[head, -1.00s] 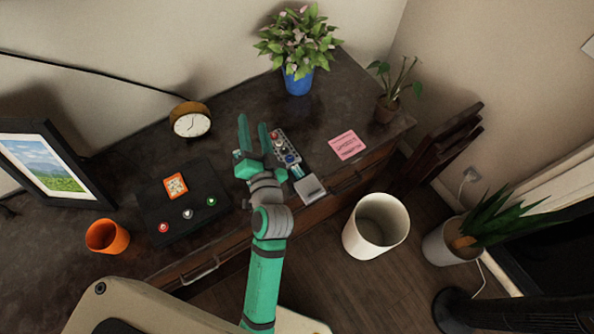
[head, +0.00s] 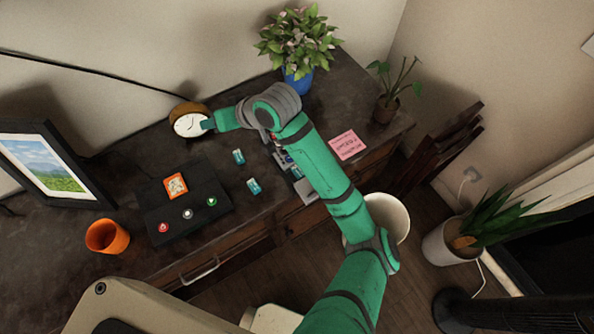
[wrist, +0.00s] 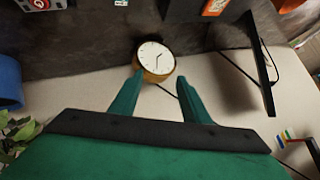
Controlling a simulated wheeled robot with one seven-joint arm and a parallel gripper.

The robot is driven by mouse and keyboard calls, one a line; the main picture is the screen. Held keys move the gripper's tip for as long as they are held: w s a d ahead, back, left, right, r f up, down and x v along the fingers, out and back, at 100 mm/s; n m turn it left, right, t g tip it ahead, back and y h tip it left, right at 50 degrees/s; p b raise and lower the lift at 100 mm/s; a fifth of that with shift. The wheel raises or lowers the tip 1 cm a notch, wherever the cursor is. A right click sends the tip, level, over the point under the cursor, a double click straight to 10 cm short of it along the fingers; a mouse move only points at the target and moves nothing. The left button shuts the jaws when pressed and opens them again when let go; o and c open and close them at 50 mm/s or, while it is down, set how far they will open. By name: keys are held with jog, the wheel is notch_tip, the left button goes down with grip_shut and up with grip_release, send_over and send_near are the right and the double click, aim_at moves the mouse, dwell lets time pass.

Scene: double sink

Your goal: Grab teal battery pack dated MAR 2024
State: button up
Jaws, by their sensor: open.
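Two small teal-and-white battery packs lie on the dark desk in the head view, an upper one (head: 238,157) and a lower one (head: 253,187). Another teal piece (head: 297,172) shows partly beside my arm. Any dates are too small to read. My gripper (wrist: 160,92) is open and empty, its two fingers pointing toward the round clock (wrist: 155,57) in the wrist view. In the head view the gripper (head: 208,124) is above and left of the packs, overlapping the clock (head: 188,122). A bit of teal (wrist: 121,2) shows at the wrist view's top edge.
A black panel (head: 160,216) with coloured buttons, an orange cup (head: 107,236) and a picture frame (head: 92,188) are at left. A blue-potted plant (head: 298,86) stands behind my arm. A pink note (head: 347,145) lies at right. A white bin (head: 392,213) is on the floor.

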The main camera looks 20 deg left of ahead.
jog(key=d+f+h, duration=0.3)
jog(key=d, duration=0.4)
jog(key=w+d+f+g+h, duration=0.1)
jog(key=d+f+h, duration=0.2)
jog(key=d, duration=0.4)
jog(key=w+d+f+h, duration=0.1)
jog(key=d+f+h, duration=0.2)
jog(key=d, duration=0.4)
jog(key=shift+f+g+h, duration=0.3)
notch_tip(320, 180, down, 6)
jog(key=shift+d+r, duration=0.1)
jog(key=shift+d, duration=0.05)
jog(key=shift+w+f, duration=0.35)
jog(key=shift+f, duration=0.05)
jog(key=shift+s, duration=0.35)
jog(key=c, duration=1)
jog(key=shift+s+r, duration=0.1)
grip_shut()
